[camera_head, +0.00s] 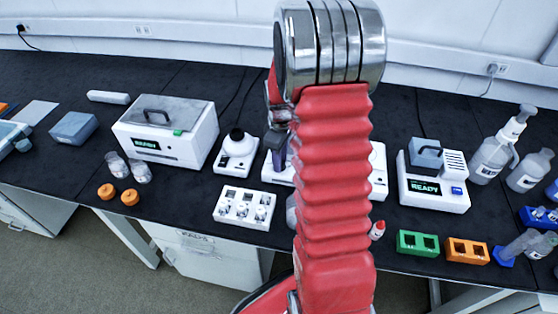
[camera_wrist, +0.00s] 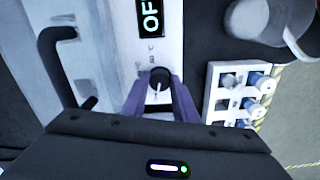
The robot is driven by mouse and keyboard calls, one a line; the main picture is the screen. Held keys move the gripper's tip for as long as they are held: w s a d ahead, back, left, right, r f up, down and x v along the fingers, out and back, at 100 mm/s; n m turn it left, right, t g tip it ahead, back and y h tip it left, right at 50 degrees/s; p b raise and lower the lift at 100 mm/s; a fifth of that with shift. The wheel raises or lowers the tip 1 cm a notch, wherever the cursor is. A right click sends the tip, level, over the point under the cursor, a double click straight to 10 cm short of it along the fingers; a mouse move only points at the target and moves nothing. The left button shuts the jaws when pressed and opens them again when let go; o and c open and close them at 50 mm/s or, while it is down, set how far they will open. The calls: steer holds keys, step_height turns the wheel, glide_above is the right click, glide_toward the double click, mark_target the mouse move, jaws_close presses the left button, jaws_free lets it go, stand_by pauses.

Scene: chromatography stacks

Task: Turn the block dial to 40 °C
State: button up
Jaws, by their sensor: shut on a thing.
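The block dial (camera_wrist: 159,75) is a small black knob with a white pointer line, on the white front of a device in the wrist view. My gripper (camera_wrist: 158,90) has its purple fingers shut on either side of the dial. Beside the dial, a dark display (camera_wrist: 150,14) shows large letters "OF", cut off by the frame edge. Small markings sit between display and dial, too blurred to read. In the head view my gripper (camera_head: 278,152) is at the white device (camera_head: 279,173), which my red arm mostly hides; the dial is not visible there.
A black handle (camera_wrist: 65,75) stands left of the dial. A white vial rack (camera_head: 244,207) stands in front, left of my arm; a small white device with a black knob (camera_head: 236,150) is behind it. A small red-capped bottle (camera_head: 377,230) stands right of my arm.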

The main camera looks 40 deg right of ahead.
steer(key=shift+m, duration=0.3)
steer(key=m, duration=0.9)
steer(key=shift+m, duration=0.3)
steer(key=m, duration=0.4)
steer(key=shift+m, duration=0.3)
steer(key=m, duration=0.5)
steer(key=o, duration=1.1)
steer(key=shift+c, duration=0.2)
